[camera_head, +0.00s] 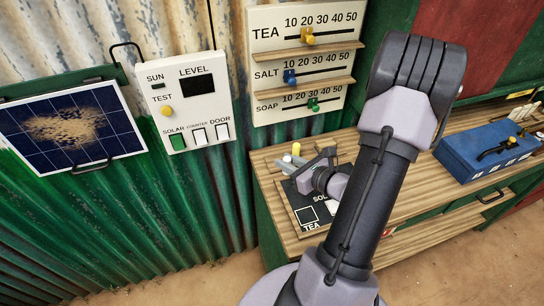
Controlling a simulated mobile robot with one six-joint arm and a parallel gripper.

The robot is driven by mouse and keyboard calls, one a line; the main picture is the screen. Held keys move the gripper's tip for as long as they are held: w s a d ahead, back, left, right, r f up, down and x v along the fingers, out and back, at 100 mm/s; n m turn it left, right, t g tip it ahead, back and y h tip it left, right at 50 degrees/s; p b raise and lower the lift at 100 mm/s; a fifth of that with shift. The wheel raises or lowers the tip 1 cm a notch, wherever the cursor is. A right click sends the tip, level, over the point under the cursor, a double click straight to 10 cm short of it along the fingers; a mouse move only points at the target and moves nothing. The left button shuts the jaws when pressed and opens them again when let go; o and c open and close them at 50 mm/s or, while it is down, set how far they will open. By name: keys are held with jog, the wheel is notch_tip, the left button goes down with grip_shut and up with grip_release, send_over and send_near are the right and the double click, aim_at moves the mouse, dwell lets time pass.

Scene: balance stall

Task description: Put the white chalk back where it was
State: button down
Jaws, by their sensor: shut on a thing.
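My gripper (299,163) is low over the counter at the wall end, partly behind my own arm. The hold itself is small and partly hidden. I cannot tell whether the chalk touches the counter.
A dark board marked TEA (307,215) lies on the wooden counter (272,187). A blue box (487,152) stands at the right. A slider board (262,20), a switch panel (184,72) and a dusty solar panel (30,150) are at the wall.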

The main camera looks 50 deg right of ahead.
jog(key=w+d, duration=0.1)
jog(key=w, duration=0.1)
jog(key=w+d, duration=0.1)
jog(key=w, duration=0.1)
jog(key=w+d+b, duration=0.1)
jog(key=w, duration=0.2)
jog(key=shift+d+f, duration=0.25)
jog(key=shift+f, duration=0.1)
jog(key=shift+w+d+f, duration=0.1)
jog(key=shift+w+f, duration=0.1)
jog(key=shift+f, duration=0.05)
jog(key=shift+f+b, duration=1)
jog(key=shift+f, duration=0.5)
jog(key=shift+f, duration=0.2)
jog(key=c, duration=1.3)
grip_release()
jog(key=shift+o, duration=0.2)
jog(key=shift+r, duration=0.1)
